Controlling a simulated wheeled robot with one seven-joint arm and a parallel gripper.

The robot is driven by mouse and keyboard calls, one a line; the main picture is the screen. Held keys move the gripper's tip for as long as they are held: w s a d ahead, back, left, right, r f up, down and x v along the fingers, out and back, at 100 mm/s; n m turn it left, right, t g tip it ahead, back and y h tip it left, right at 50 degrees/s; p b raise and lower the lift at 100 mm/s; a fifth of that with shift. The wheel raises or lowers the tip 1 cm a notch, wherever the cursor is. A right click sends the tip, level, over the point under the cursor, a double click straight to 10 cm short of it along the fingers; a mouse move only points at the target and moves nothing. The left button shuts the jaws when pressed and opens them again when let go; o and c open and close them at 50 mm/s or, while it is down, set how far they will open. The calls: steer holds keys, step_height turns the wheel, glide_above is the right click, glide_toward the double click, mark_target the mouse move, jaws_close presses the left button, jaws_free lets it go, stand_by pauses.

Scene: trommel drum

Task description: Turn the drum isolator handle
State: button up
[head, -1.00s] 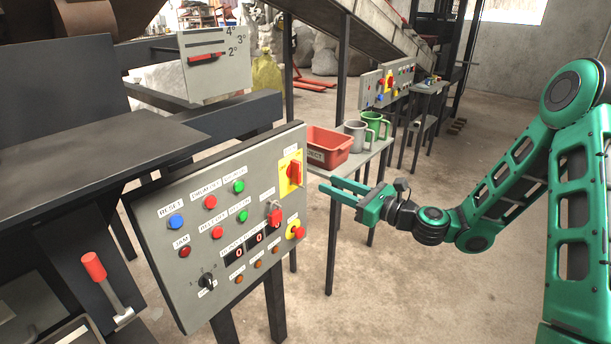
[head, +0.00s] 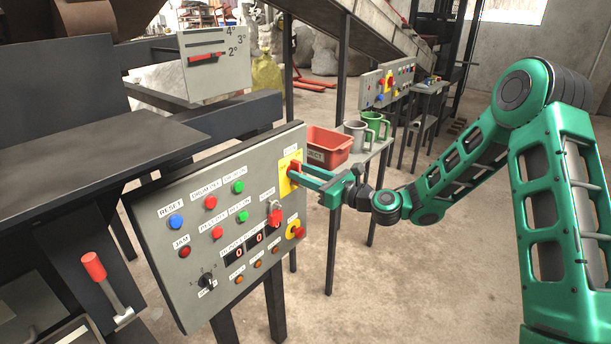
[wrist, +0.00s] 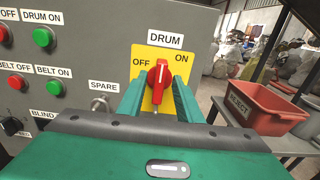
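The drum isolator handle (wrist: 158,80) is a red rotary handle on a yellow plate (wrist: 142,60) marked OFF at left and ON at right, under a DRUM label. In the wrist view it stands nearly upright, its top leaning slightly right. In the head view the yellow plate (head: 284,185) is at the panel's upper right. My gripper (head: 300,176) is at the plate, seen from the right. In the wrist view its two green fingers (wrist: 157,98) are apart, one on each side of the handle's lower part. I cannot tell whether they touch it.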

jaws_close()
steer(key=shift+d, duration=0.1)
steer(key=shift+n, duration=0.3)
steer(key=n, duration=0.3)
steer(key=shift+n, duration=0.3)
steer(key=n, duration=0.9)
steer(key=a+n, duration=0.1)
steer(key=n, duration=0.3)
steer(key=shift+s+f+n, duration=0.35)
steer(key=shift+n, duration=0.05)
